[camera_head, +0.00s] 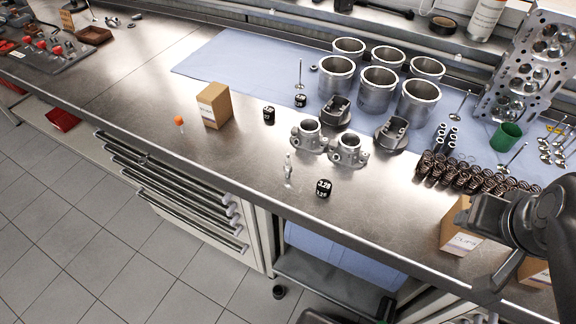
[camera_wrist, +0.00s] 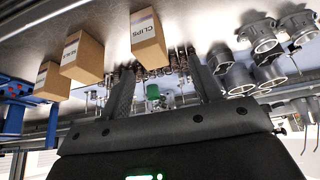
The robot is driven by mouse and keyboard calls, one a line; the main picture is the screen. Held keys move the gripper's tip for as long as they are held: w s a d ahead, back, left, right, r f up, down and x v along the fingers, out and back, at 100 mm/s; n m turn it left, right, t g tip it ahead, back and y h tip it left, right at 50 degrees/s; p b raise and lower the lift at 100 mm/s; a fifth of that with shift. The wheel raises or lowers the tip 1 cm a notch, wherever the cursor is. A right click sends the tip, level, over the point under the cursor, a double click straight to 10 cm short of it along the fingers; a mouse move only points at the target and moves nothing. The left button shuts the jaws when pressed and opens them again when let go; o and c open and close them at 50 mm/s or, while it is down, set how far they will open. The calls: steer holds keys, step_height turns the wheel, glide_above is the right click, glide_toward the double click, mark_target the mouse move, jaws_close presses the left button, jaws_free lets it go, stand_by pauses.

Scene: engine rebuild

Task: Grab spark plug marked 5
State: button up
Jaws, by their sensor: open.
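A small pale spark plug (camera_head: 288,170) stands upright on the steel bench near its front edge, in the head view. I cannot read any mark on it at this size. A black block with white marks (camera_head: 324,188) lies to its right. I cannot make out the spark plug in the wrist view. My gripper is in the wrist view (camera_wrist: 164,72), with its two dark fingers spread apart and nothing between them. In the head view my dark arm is at the right edge, well to the right of the spark plug; the fingertips are not clear there.
Metal cylinders (camera_head: 377,90) and two small housings (camera_head: 347,150) stand behind the spark plug. Springs (camera_head: 462,178) lie to the right. A cardboard box (camera_head: 214,105) stands to the left. A CLIPS box (camera_wrist: 148,38) stands near my gripper. Bench around the spark plug's left is clear.

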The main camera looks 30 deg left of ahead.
steer(key=c, duration=0.4)
steer(key=n+g+y, duration=0.3)
steer(key=n, duration=0.7)
glide_toward(288, 155)
steer(key=shift+x, duration=5.3)
